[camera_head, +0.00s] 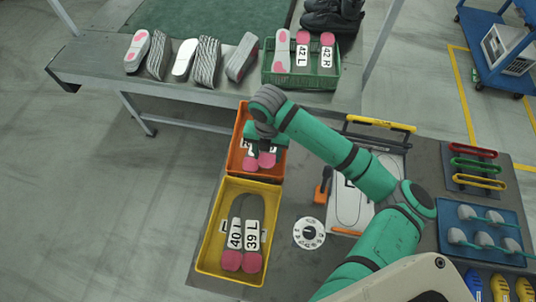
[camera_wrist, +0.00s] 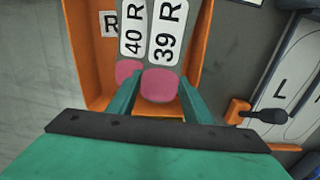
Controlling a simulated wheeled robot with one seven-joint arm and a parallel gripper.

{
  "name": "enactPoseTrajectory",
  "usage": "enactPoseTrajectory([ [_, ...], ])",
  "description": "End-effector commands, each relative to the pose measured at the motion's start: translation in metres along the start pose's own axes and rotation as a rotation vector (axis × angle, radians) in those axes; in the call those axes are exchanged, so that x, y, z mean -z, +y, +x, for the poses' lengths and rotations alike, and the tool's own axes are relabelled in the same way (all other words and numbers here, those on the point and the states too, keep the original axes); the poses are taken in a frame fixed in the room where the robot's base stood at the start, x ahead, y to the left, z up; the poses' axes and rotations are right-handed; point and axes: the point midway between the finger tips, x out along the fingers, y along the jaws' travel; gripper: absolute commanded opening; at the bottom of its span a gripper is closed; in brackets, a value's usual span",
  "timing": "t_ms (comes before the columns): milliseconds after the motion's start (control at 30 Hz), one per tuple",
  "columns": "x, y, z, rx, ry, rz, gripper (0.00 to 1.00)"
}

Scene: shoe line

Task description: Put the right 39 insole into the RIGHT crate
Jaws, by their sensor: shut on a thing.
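The right 39 insole, grey with a pink heel and a "39 R" label (camera_wrist: 166,45), is between the fingers of my gripper (camera_wrist: 158,100) in the wrist view. My gripper is shut on it. The insole is within the outline of the orange crate (camera_wrist: 82,45), which bears an R label; whether it touches the floor cannot be told. The 40 R insole (camera_wrist: 132,35) lies beside it on the left. In the head view my gripper (camera_head: 259,150) is over the orange crate (camera_head: 256,174), with two pink heels showing below it; my arm hides part of the crate.
A yellow crate (camera_head: 205,240) with the 40 L and 39 L insoles adjoins the orange crate. A dial (camera_head: 309,233), an outline board (camera_head: 350,205) and a black-and-orange tool (camera_head: 322,190) lie to the right. A green crate (camera_head: 300,80) and several shoe soles stand on the bench behind.

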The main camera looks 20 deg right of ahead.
Motion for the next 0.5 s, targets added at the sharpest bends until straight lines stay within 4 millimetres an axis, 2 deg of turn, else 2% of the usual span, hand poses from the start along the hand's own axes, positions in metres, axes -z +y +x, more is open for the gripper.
enactPoseTrajectory([
  [100,-0.0001,-0.0016,0.0114,0.001,0.0,0.002,0.24],
  [500,-0.0003,-0.0018,0.0153,0.0,-0.001,0.003,0.24],
])
